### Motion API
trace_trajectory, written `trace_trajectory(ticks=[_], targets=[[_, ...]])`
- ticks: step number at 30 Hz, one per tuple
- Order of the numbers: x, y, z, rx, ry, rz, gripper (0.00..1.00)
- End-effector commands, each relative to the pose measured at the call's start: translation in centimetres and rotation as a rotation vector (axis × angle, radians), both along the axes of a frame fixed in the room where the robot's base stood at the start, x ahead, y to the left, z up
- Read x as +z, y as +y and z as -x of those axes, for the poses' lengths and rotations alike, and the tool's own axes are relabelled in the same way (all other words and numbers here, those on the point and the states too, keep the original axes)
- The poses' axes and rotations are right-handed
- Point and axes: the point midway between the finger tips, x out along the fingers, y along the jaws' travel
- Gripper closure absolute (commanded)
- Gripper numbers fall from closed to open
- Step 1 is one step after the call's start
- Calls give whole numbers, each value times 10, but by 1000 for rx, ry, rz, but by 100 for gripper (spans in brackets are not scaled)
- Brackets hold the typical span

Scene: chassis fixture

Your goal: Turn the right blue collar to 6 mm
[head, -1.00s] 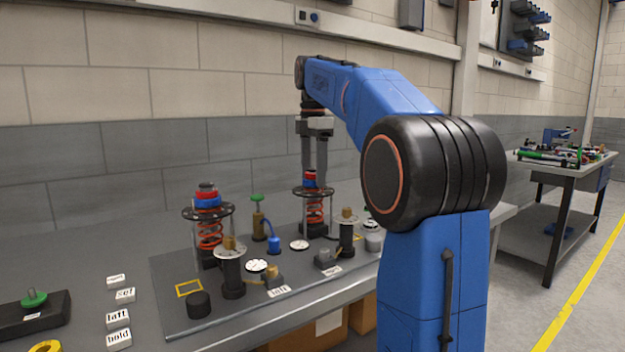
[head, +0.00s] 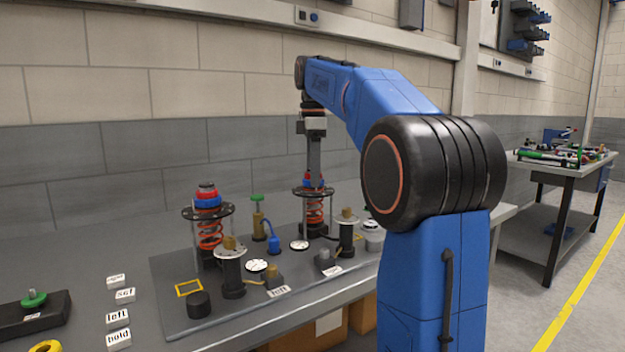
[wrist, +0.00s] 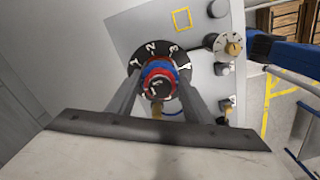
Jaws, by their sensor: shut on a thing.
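The right spring unit has a black disc (wrist: 164,48) with white numbers, which include 1, 2 and 3 in the wrist view. The right blue collar (wrist: 150,73) sits above it with a red ring, over a red coil spring (head: 315,212). My gripper (wrist: 158,80) points down at this unit, with one finger on each side of the collar, and is shut on the blue collar. In the head view my fingers (head: 314,183) overlap each other and partly hide the collar. The exact reading is too small to tell.
A similar left spring unit (head: 208,225) with its own blue collar stands on the grey plate (head: 180,270). Labelled white blocks (head: 118,317) lie at the left.

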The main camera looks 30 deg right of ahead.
Motion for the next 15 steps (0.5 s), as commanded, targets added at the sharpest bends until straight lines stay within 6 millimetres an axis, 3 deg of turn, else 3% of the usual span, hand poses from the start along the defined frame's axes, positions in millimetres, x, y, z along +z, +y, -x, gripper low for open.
trace_trajectory(ticks=[15], targets=[[-1, 0, 0, -517, -1, 1, 79]])
